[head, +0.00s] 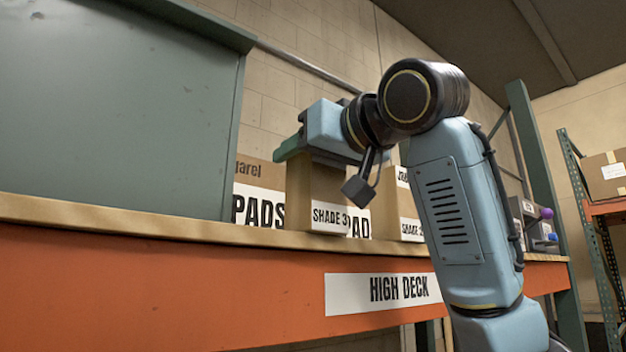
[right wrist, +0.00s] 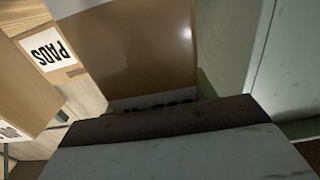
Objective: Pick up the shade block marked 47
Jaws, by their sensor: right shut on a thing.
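A tan block (head: 316,190) with a white label reading "SHADE 3" and a cut-off character is at the front of the high deck (head: 130,222). My right gripper (head: 312,152) is shut on its top from above. The block looks upright; I cannot tell whether its base touches the deck. In the right wrist view the tan block (right wrist: 140,45) fills the middle, its label mostly hidden behind the dark gripper pad (right wrist: 170,118). Another block (head: 410,210), labelled "SHADE 2" and cut off, stands to the right, partly behind my arm. No 47 is readable. My left gripper is out of view.
A carton marked PADS (head: 258,190) stands behind the held block. A green upright (head: 540,170) rises there.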

